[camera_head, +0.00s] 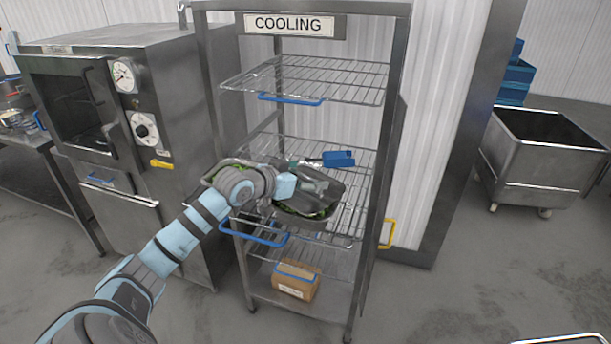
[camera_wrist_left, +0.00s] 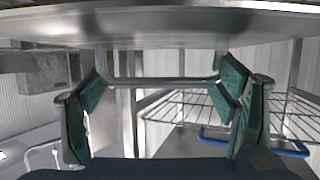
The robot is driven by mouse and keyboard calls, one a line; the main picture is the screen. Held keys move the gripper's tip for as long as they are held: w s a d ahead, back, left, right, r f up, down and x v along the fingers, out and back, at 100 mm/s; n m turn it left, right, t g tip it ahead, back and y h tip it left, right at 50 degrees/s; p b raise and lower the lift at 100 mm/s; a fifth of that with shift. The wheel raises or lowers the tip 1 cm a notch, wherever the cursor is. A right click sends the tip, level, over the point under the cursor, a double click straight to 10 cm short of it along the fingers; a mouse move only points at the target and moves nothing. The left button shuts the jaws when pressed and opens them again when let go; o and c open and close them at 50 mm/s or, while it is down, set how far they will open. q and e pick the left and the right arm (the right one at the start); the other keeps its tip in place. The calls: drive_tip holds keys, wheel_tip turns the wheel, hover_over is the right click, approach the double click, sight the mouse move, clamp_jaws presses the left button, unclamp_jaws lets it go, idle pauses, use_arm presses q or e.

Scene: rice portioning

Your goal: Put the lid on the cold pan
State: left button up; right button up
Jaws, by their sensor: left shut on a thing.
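My left gripper (camera_head: 312,183) reaches onto the middle shelf of the cooling rack and is shut on the handle of a grey metal lid (camera_head: 328,203). In the left wrist view the lid (camera_wrist_left: 150,32) spans the top, and its bar handle (camera_wrist_left: 155,82) lies between my green fingers. The lid is over a metal pan (camera_head: 290,221) with green contents showing at its edge. I cannot tell whether the lid touches the rim all round. A second pan (camera_head: 212,172) with something green shows partly behind my arm. My right gripper is not in view.
A blue-handled item (camera_head: 338,158) lies behind the lid on the wire shelf. The rack posts (camera_head: 380,150) and the upper shelf (camera_head: 330,80) surround my gripper. A brown box (camera_head: 296,283) sits on the bottom shelf. An oven (camera_head: 90,90) stands left; a metal cart (camera_head: 540,150) stands right.

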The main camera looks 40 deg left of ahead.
use_arm(q)
drive_tip(key=shift+w+d+f+b, duration=0.1)
drive_tip(key=shift+f+b, duration=0.3)
drive_tip(key=shift+f, duration=0.45)
drive_tip(key=shift+r, duration=0.1)
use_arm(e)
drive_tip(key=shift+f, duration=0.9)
use_arm(q)
drive_tip(key=shift+r, duration=0.1)
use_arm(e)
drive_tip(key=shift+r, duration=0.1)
use_arm(q)
drive_tip(key=shift+f, duration=0.45)
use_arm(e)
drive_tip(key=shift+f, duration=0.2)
use_arm(q)
drive_tip(key=o, duration=1.4)
drive_tip(key=shift+o, duration=0.2)
drive_tip(key=shift+r, duration=0.1)
